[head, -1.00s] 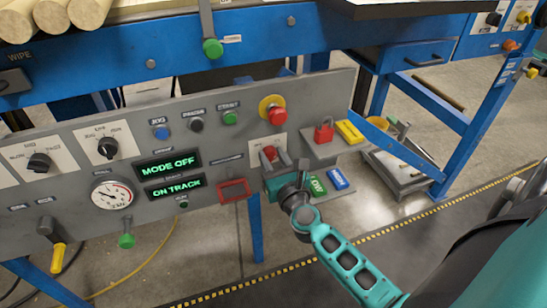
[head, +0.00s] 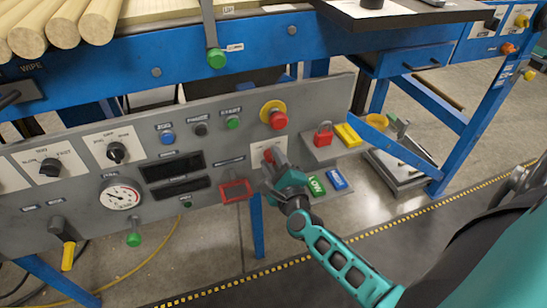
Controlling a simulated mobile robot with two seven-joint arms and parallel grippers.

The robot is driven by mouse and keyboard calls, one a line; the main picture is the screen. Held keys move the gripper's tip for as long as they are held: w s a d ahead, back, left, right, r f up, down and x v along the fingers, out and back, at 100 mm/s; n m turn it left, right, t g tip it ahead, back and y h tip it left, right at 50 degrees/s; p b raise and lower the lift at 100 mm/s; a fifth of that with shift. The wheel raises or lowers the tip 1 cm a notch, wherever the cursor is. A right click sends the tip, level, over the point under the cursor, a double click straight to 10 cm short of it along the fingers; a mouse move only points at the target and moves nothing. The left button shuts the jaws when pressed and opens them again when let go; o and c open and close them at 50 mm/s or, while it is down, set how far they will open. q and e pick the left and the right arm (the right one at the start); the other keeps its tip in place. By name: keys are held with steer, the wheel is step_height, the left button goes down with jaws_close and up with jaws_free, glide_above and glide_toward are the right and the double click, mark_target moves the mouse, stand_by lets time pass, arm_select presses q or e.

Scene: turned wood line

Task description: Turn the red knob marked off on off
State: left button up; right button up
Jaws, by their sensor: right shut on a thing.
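The red knob (head: 268,156) sits on a pale plate at the right end of the grey control panel (head: 225,145). My right gripper (head: 276,161) is shut on the red knob, and its fingers hide part of the knob and its markings. The two display windows (head: 173,166) on the panel are dark. My left gripper is not in view.
A red emergency button (head: 274,114) on a yellow ring is above the knob. A red frame (head: 235,191) is just left of my gripper.

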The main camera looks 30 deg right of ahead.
steer(key=n+p, duration=0.1)
steer(key=n, duration=0.2)
steer(key=shift+f+n+p, duration=0.1)
steer(key=shift+n+p, duration=0.55)
steer(key=shift+n, duration=0.75)
steer(key=o, duration=1)
steer(key=shift+o, duration=0.2)
steer(key=p+v, duration=0.1)
steer(key=v, duration=1.2)
steer(key=shift+p, duration=0.4)
